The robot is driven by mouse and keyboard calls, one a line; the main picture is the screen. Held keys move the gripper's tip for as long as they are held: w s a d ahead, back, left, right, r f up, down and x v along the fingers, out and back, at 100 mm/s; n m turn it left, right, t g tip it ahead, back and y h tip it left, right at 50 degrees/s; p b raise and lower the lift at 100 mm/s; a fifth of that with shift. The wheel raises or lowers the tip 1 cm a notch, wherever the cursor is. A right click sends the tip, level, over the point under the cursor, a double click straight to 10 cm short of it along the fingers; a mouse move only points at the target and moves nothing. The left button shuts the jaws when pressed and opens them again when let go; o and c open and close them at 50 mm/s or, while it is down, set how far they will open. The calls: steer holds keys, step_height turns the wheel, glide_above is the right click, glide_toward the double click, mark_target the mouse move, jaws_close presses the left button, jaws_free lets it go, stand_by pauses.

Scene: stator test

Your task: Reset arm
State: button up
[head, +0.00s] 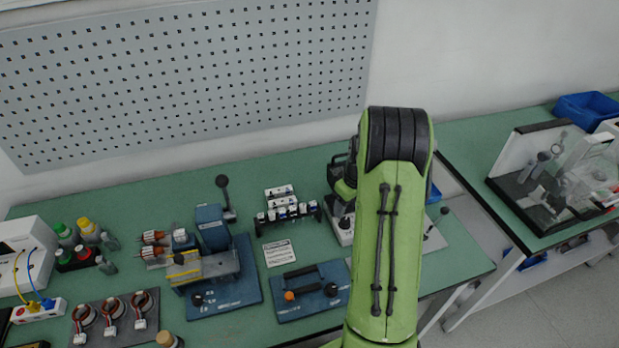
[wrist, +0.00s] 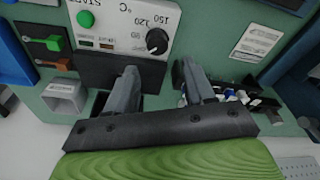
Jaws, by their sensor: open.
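My green arm (head: 388,240) rises in the front of the head view and hides part of the table behind it. In the wrist view my gripper (wrist: 160,78) is open, its two grey fingers apart with nothing held between them. The fingertips are over or near a white control panel (wrist: 118,38) with a black knob and a green button. Whether they touch it I cannot tell. In the head view the gripper is mostly hidden behind the arm.
The green table (head: 130,205) holds a blue press fixture (head: 215,265), a blue plate with a black handle (head: 308,290), a rack of small bottles (head: 288,213) and several ring-shaped stators (head: 112,318). A perforated board (head: 190,75) stands behind. A second bench with a clear-walled box (head: 560,175) is right.

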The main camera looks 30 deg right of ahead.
steer(key=s+a+r+t, duration=0.1)
steer(key=s+a+r, duration=0.2)
steer(key=a+r, duration=1.15)
steer(key=s+a+r+t, duration=0.1)
steer(key=s+a+r, duration=0.2)
steer(key=s+a, duration=0.2)
steer(key=s+a+r+m+t, duration=0.1)
steer(key=s+a+r, duration=0.2)
steer(key=s, duration=0.9)
steer(key=a, duration=0.3)
steer(key=shift+a+t, duration=0.25)
steer(key=shift+t, duration=0.15)
steer(key=shift+w, duration=0.1)
